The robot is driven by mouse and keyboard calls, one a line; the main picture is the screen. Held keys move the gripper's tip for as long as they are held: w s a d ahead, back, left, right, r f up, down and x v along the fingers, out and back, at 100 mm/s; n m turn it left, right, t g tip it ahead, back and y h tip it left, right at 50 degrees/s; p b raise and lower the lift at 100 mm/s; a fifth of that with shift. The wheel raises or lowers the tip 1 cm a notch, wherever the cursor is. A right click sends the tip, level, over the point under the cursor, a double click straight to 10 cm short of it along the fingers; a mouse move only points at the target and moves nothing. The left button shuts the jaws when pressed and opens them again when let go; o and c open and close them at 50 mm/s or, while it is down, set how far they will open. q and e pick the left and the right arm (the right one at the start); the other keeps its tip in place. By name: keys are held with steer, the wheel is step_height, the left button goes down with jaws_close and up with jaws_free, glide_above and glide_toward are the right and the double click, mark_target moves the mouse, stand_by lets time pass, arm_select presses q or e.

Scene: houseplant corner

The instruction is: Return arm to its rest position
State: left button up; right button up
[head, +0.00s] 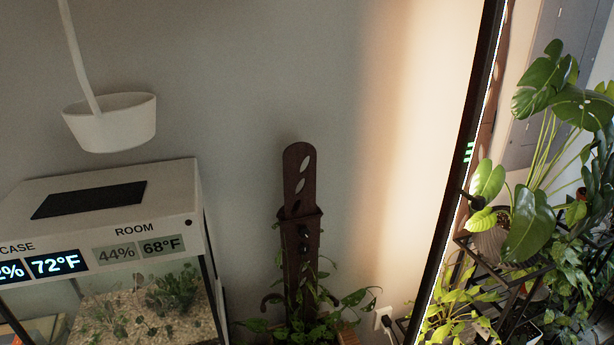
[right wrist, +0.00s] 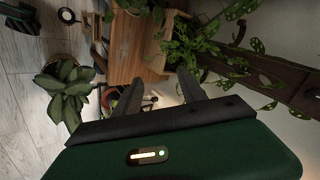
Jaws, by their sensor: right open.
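My right gripper (right wrist: 160,76) shows in the right wrist view. Its two dark grey fingers stand apart, with nothing between them, above a dark bar and a green housing with a small lit indicator. A wooden stand (right wrist: 138,50) and some small items lie beyond the fingertips. I cannot tell how far away they are. Neither arm nor gripper shows in the head view, and my left gripper is in no view.
The head view shows a white terrarium case (head: 110,200), a hanging white pot (head: 112,122), a dark carved plant support (head: 299,215) and a tall lit mirror (head: 470,150). In the wrist view, a potted plant (right wrist: 64,92) stands on pale floorboards (right wrist: 28,130).

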steer(key=s+d+n+g+h, duration=0.3)
steer(key=s+d+n+g, duration=0.1)
steer(key=s+d+n, duration=0.45)
steer(key=w+p+v, duration=0.2)
steer(key=p+v, duration=1.1)
steer(key=shift+r+n+p, duration=0.35)
steer(key=shift+r, duration=0.3)
steer(key=shift+d, duration=0.1)
